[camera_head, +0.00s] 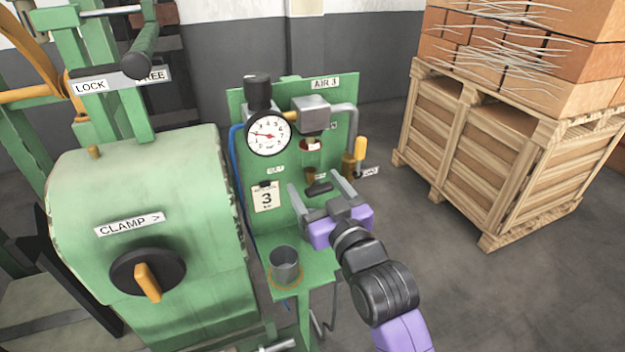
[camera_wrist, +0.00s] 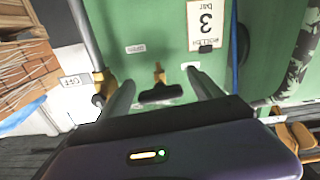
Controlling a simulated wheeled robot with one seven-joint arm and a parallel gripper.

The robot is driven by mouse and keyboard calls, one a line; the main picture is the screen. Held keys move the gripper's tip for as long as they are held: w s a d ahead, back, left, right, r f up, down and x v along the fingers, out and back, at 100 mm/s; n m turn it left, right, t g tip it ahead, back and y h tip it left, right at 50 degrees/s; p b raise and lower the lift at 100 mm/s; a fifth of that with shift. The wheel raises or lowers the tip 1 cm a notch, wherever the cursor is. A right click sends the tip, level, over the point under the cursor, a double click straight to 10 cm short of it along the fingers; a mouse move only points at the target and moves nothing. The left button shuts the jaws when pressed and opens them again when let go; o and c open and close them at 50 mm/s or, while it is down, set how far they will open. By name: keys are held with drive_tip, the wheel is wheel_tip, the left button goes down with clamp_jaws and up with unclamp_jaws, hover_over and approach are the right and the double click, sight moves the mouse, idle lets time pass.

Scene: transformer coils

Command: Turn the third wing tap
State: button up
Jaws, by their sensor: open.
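A wing tap with a black crossbar (camera_head: 319,189) sits on the green panel (camera_head: 285,93), below a filter-like fitting. It also shows in the wrist view (camera_wrist: 160,94), with a brass stem behind the bar. My gripper (camera_head: 313,181) is open, facing the panel. In the wrist view, the tap lies in the gap between the fingers of my gripper (camera_wrist: 148,74), with space on both sides. No contact shows. The bar runs roughly across the gap. Only this one wing tap is clearly visible. Small labels near it are too small to read in the head view.
A pressure gauge (camera_head: 268,134), a grey pipe (camera_head: 352,122) and a yellow-handled valve (camera_head: 360,148) crowd the panel. A metal cup (camera_head: 285,265) stands on the ledge below. A green machine with a CLAMP knob (camera_head: 147,273) is left; a wooden crate (camera_head: 490,150) is right.

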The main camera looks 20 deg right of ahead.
drive_tip(key=shift+w, duration=0.75)
drive_tip(key=c, duration=1.4)
drive_tip(key=shift+m, duration=0.6)
drive_tip(key=o, duration=1.4)
